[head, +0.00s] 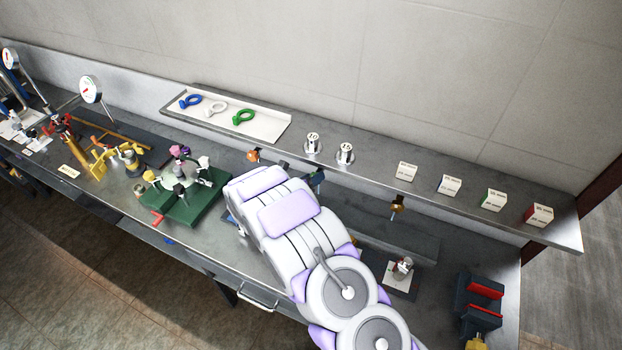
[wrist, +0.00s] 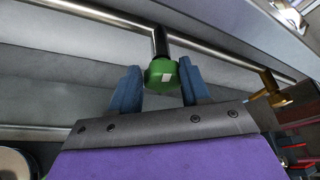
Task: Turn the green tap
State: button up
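The green tap (wrist: 162,75) shows in the wrist view as a green knob with a small white patch, below a dark stem joined to a metal pipe. My gripper (wrist: 161,82) has its two blue fingers apart, one on the left and one on the right of the knob. The right finger looks very close to the knob or touching it. A narrow gap shows at the left finger. In the head view my arm reaches over the bench to below the shelf edge and hides the tap.
A brass tap (head: 397,206) hangs to the right, also in the wrist view (wrist: 275,88). An orange tap (head: 253,155) is to the left. Above is a shelf with labelled boxes (head: 450,185), metal weights and a tray (head: 268,130) of rings. A green stand (head: 190,207) is left of my arm.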

jog(key=shift+d, duration=0.1)
jog(key=c, duration=0.6)
jog(key=shift+b, duration=0.3)
jog(key=shift+m+y, duration=0.3)
jog(key=shift+m, duration=0.1)
jog(key=shift+s+d+m+y+b, duration=0.15)
jog(key=shift+m+y+b, duration=0.45)
jog(key=shift+b, duration=0.95)
